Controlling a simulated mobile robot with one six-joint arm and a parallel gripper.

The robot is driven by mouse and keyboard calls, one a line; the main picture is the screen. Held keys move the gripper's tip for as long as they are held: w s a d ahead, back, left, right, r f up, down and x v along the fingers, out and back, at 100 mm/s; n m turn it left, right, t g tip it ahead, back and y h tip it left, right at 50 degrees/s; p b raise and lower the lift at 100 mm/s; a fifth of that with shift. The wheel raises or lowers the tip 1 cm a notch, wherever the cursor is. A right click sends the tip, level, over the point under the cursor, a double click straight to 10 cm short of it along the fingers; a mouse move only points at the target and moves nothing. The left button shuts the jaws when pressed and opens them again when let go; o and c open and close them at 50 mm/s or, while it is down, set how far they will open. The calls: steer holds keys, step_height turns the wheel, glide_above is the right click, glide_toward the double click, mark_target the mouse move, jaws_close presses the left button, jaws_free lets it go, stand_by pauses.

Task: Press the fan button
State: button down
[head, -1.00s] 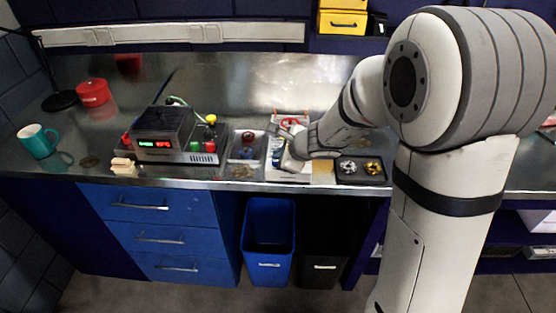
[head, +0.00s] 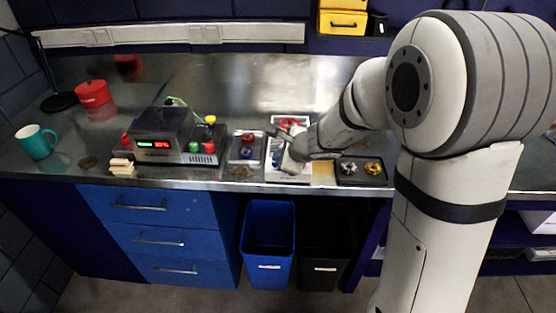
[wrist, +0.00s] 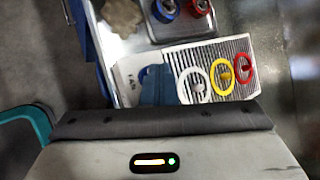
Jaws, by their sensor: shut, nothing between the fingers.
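A white panel (wrist: 127,75) with dark lettering that looks like FAN fills the middle of the wrist view. A round blue button (wrist: 144,73) on it shows only as an edge behind my fingers. My gripper (wrist: 160,90) is shut and empty, with its blue-grey fingers in front of the button. I cannot tell whether they touch it. In the head view my gripper (head: 279,158) is low over the panel (head: 288,178) near the bench's front edge, and hides much of it.
A striped plate with white, yellow and red rings (wrist: 243,69) lies beside the panel. A tray with knobs (head: 246,147) and a power supply (head: 172,137) stand to the left. A dark tray with two metal parts (head: 360,171) is on the right. A blue bin (head: 268,243) stands below.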

steer(key=shift+r, duration=0.2)
step_height(320, 180, up, 6)
steer(key=p, duration=0.5)
stand_by(0.5)
steer(key=s+d+r+n+g, duration=0.1)
steer(key=s+d+r+n, duration=0.15)
steer(key=s+n, duration=0.3)
steer(key=s+d+r+n+g, duration=0.1)
steer(key=s+r+n, duration=0.35)
steer(key=s, duration=0.25)
steer(key=s+d+n+g+h, duration=0.1)
steer(key=s+d+n+h, duration=0.5)
steer(key=s+d+n, duration=0.3)
steer(key=s+d, duration=0.3)
steer(key=s, duration=0.1)
steer(key=shift+d+g, duration=0.2)
steer(key=shift+g, duration=0.2)
